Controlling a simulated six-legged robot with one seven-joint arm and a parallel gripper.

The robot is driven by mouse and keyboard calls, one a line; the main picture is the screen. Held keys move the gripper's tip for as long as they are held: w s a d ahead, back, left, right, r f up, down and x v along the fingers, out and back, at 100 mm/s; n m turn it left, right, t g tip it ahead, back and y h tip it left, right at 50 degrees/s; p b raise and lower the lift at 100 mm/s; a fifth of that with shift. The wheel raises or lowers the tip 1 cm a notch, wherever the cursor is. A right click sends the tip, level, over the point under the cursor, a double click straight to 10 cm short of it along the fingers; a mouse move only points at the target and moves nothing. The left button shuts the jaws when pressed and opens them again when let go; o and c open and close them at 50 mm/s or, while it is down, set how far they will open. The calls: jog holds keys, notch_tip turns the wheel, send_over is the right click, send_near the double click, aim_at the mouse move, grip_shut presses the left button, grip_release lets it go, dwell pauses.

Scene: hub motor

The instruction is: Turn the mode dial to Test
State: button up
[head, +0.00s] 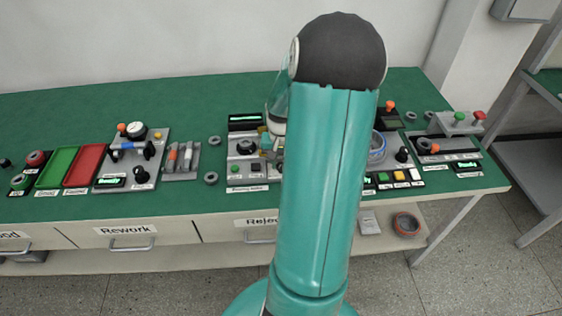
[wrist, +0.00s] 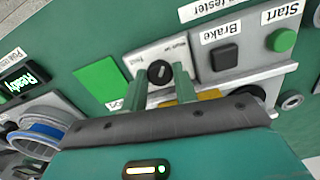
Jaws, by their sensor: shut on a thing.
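The mode dial (wrist: 159,72) is a small black round knob on a pale plate with small labels, in the wrist view. A light mark shows on its face. I cannot read the labels surely enough to tell where it points. My gripper (wrist: 161,80) has its two green fingers on either side of the dial, shut on it. In the head view my arm hides the dial and most of the gripper.
Beside the dial are a black Brake button (wrist: 224,57) and a green Start button (wrist: 284,40). A green pad (wrist: 101,84), a Ready display (wrist: 24,83) and a blue-rimmed spool (wrist: 40,130) lie left. Red (head: 84,165) and green trays stand far left on the bench.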

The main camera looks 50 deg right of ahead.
aim_at(281, 165)
jog(key=n, duration=0.7)
jog(key=shift+n, duration=0.3)
jog(key=n, duration=0.3)
jog(key=shift+n, duration=2.1)
jog(key=o, duration=1)
jog(key=shift+c, duration=0.2)
notch_tip(281, 165, up, 14)
